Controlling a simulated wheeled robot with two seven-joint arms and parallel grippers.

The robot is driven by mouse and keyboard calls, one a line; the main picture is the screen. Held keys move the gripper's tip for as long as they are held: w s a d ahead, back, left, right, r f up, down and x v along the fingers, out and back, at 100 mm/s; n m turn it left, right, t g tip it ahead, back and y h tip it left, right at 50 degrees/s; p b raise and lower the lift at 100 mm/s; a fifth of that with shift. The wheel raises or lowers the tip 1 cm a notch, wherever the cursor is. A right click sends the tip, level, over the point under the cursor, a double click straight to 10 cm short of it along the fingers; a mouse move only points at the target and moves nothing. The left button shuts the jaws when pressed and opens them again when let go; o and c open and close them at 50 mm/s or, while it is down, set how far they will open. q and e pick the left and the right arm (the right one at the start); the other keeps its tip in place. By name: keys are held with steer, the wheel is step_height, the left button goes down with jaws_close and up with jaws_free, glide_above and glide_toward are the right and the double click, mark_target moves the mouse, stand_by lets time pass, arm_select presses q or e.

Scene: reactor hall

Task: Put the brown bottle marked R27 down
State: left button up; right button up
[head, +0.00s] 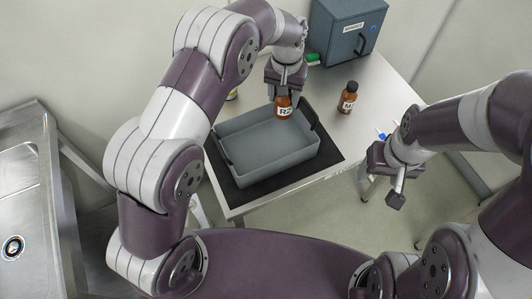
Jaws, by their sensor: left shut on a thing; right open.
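The brown bottle marked R27 (283,109) hangs upright in my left gripper (285,94), which is shut on its top. Only part of its label shows. The bottle is over or at the far right part of the grey tray (231,174); I cannot tell whether it touches anything. My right gripper (391,188) is open and empty, to the right of the table and in front of its edge.
The tray stands on a black mat (247,199) on the table (365,128). A second brown bottle (348,98) stands to the right. A grey box (345,40) and a green object (313,59) are at the back. A metal sink unit (28,190) is at the left.

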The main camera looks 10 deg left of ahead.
arm_select(q)
steer(key=shift+a+f, duration=0.15)
steer(key=shift+f, duration=0.5)
steer(key=s+a+f+p, duration=0.1)
steer(key=s+a+f, duration=0.1)
steer(key=f, duration=0.1)
steer(key=s+a+f+p, duration=0.1)
steer(key=s+a+f, duration=0.2)
steer(key=s+a+f+p, duration=0.2)
steer(key=s+a+f, duration=0.1)
steer(key=f, duration=0.1)
steer(key=shift+a+f, duration=0.1)
steer(key=shift+f, duration=0.3)
steer(key=o, duration=1.2)
steer(key=shift+c, duration=0.2)
arm_select(e)
step_height(320, 180, up, 3)
steer(key=shift+f, duration=0.1)
